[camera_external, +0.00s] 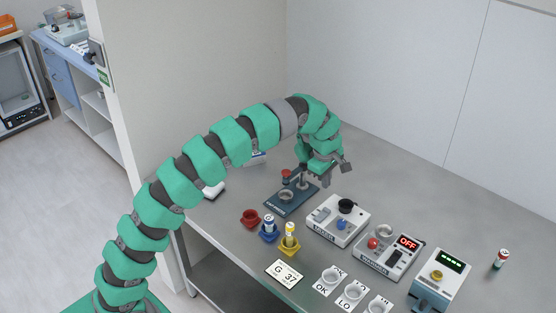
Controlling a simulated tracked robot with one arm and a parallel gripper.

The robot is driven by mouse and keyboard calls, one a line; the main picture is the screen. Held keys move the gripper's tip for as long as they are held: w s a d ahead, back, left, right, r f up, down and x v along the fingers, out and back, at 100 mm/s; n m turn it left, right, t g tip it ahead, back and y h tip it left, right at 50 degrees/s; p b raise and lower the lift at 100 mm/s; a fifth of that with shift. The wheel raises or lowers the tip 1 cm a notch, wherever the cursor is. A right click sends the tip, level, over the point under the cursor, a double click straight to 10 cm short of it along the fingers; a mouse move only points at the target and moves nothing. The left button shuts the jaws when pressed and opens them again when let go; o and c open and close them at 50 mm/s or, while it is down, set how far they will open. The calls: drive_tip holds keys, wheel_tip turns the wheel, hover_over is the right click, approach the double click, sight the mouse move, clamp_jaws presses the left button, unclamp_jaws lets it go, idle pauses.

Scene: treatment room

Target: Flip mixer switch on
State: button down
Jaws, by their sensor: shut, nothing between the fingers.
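A white device with a red OFF display (407,243) stands right of centre on the grey table. It has a dark rocker switch (394,258), a red knob and a round light-grey top piece. My gripper (333,176) is shut and empty, above the table to the left of and behind this device. It hangs near a dark blue stand (283,206) and a white box with a black knob (346,205), apparently above them.
A red cup (250,217), a blue holder (268,235) and a yellow holder (289,246) with vials stand at the left. A green-display device (451,262) and a lone vial (500,260) stand right. A G 37 card (284,273) and labelled white rings (351,292) lie in front.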

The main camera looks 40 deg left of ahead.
sight(326, 209)
drive_tip(key=f, duration=0.3)
drive_tip(key=w+f, duration=0.1)
drive_tip(key=f, duration=0.3)
drive_tip(key=f+b, duration=0.1)
drive_tip(key=f, duration=0.3)
drive_tip(key=shift+w+f, duration=0.1)
drive_tip(key=shift+w, duration=0.15)
drive_tip(key=shift+w+p, duration=0.15)
drive_tip(key=shift+p, duration=0.2)
drive_tip(key=shift+f+g, duration=0.15)
drive_tip(key=shift+g, duration=0.15)
drive_tip(key=shift+s+r, duration=0.25)
drive_tip(key=shift+s, duration=0.55)
